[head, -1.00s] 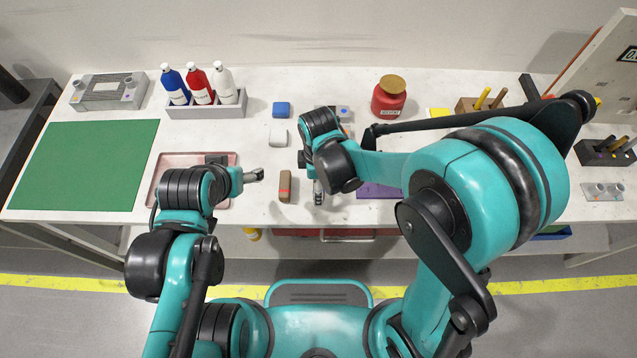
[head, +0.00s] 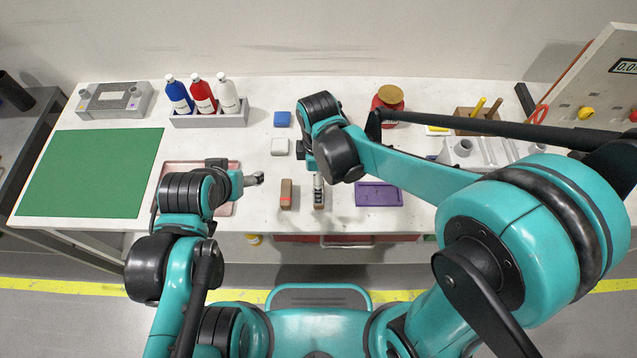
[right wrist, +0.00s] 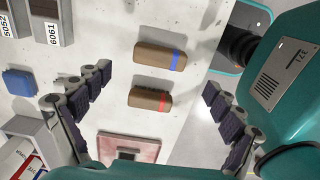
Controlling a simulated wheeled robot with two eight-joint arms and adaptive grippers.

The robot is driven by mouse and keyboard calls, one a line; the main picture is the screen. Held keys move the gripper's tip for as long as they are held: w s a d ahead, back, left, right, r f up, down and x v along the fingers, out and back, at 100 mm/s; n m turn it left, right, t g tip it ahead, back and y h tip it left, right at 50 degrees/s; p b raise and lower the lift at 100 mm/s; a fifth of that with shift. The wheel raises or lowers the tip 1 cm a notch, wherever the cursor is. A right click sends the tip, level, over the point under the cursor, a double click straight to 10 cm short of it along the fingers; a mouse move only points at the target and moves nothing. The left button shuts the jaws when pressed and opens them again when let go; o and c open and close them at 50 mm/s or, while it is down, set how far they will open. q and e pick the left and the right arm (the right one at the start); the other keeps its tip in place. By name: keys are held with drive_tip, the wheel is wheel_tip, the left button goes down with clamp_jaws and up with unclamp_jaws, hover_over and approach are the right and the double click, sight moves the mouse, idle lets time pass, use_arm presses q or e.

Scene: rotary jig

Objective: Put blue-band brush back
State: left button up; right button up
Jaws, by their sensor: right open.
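The blue-band brush is a brown block with a blue stripe (right wrist: 153,54). The similar red-band brush (right wrist: 148,99) lies beside it, roughly parallel and apart. In the head view the red-band brush (head: 286,196) lies on the table, and the blue-band brush, just right of it, is mostly covered by my right gripper (head: 318,183). In the right wrist view my right gripper (right wrist: 158,82) is open and empty, its fingers spread on either side of both brushes. My left gripper (head: 257,179) hovers left of the red-band brush; its finger opening is too small to judge.
A pink tray (head: 228,208) lies under my left arm, and a purple tray (head: 378,194) right of the brushes. Blue (head: 282,118) and white (head: 280,146) blocks stand behind. Bottles in a grey holder (head: 235,118) and a red jar (head: 389,97) are at the back.

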drive_tip(key=s+d+r+m+t, duration=0.2)
drive_tip(key=d+r+m, duration=0.3)
drive_tip(key=d+m, duration=0.4)
drive_tip(key=s+d+r+m+t, duration=0.3)
drive_tip(key=d+r+m+t, duration=0.2)
drive_tip(key=d+m, duration=0.4)
drive_tip(key=shift+r+p, duration=0.4)
drive_tip(key=shift+r, duration=0.15)
